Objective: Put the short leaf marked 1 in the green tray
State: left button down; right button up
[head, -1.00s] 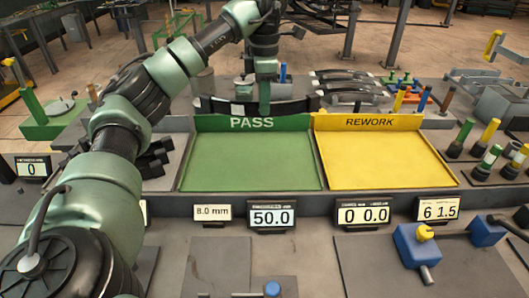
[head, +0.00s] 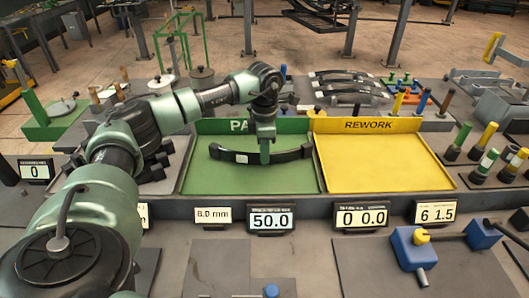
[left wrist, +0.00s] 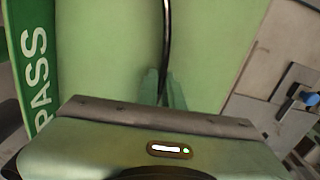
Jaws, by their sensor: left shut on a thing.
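The green tray (head: 215,183) has a back wall marked PASS, which my left arm partly covers in the head view. My left gripper (head: 264,155) points down over the tray, shut on a short dark curved leaf (head: 228,154). The leaf lies crosswise over the back half of the tray and has a small white label; I cannot read its mark. In the left wrist view the leaf (left wrist: 167,30) shows edge-on as a thin dark strip between the fingertips (left wrist: 163,88), above green tray floor. I cannot tell whether it touches the floor. My right gripper is not in view.
The yellow REWORK tray (head: 385,180) adjoins on the right. More leaves (head: 345,88) lie stacked behind. Small displays (head: 272,219) line the front edge. Dark posts with coloured tops (head: 484,140) stand at the right. The rest of the green tray is bare.

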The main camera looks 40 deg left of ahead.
pick_arm(q)
jog(key=shift+f, duration=0.1)
jog(key=c, duration=1.6)
grip_release()
jog(key=shift+o, duration=0.2)
jog(key=shift+s, duration=0.1)
notch_tip(320, 180, up, 12)
jog(key=b, duration=0.2)
